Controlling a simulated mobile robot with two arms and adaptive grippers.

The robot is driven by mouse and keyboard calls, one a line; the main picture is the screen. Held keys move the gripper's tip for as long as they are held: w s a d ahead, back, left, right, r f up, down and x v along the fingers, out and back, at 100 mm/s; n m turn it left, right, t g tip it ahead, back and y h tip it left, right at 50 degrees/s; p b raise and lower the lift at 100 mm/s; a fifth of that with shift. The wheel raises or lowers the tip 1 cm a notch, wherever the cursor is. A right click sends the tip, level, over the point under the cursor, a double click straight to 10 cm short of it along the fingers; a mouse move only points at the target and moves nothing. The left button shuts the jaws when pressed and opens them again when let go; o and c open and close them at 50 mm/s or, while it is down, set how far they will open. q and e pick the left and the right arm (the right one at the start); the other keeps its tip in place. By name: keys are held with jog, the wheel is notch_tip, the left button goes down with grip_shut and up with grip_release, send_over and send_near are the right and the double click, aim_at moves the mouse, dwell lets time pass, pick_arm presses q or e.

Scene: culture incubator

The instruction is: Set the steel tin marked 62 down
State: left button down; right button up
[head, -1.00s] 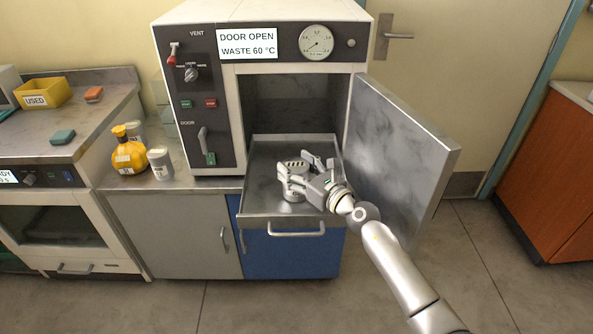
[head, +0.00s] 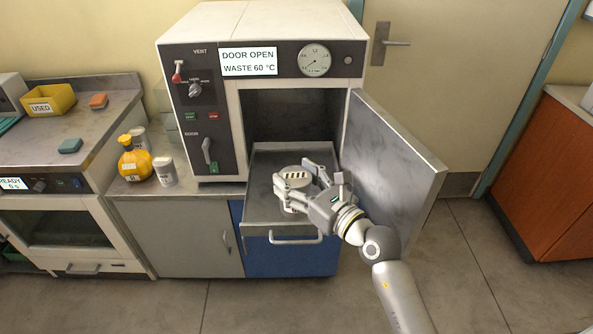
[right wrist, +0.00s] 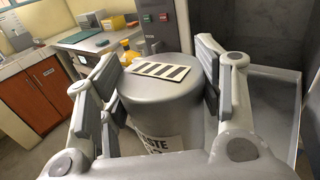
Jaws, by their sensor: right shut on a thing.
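A grey steel tin (head: 293,174) with a black-and-white striped patch on its lid is held between the fingers of my right gripper (head: 294,178). It stands upright over the pulled-out metal shelf (head: 263,210) of the open incubator. In the right wrist view the tin (right wrist: 172,100) fills the middle, with a finger on each side. Its front label is partly hidden; only "STE" reads clearly, and I cannot make out the number. The tin's base is largely hidden, so I cannot tell whether it touches the shelf. My left gripper is not in view.
The incubator door (head: 393,165) stands open on the right, close to my arm. Left of the incubator, a yellow bottle (head: 134,160) and pale tins (head: 165,171) stand on the counter. A yellow bin (head: 48,100) marked USED sits further left.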

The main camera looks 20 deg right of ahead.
jog(key=shift+s+a+r, duration=0.15)
jog(key=shift+s+r, duration=0.15)
jog(key=shift+s, duration=0.2)
jog(key=shift+s+a+f, duration=0.1)
jog(key=shift+s+f, duration=0.1)
jog(key=shift+s, duration=0.15)
jog(key=s+d+f+m+h, duration=0.1)
jog(key=s+f+m+h, duration=0.1)
jog(key=s, duration=0.6)
jog(key=s+d+f+m+t+h, duration=0.1)
jog(key=s+d+f+m+h, duration=0.1)
jog(key=s+h, duration=0.3)
jog(key=s, duration=0.3)
jog(key=shift+s+d+m, duration=0.15)
jog(key=shift+s+m, duration=0.15)
jog(key=shift+s, duration=0.1)
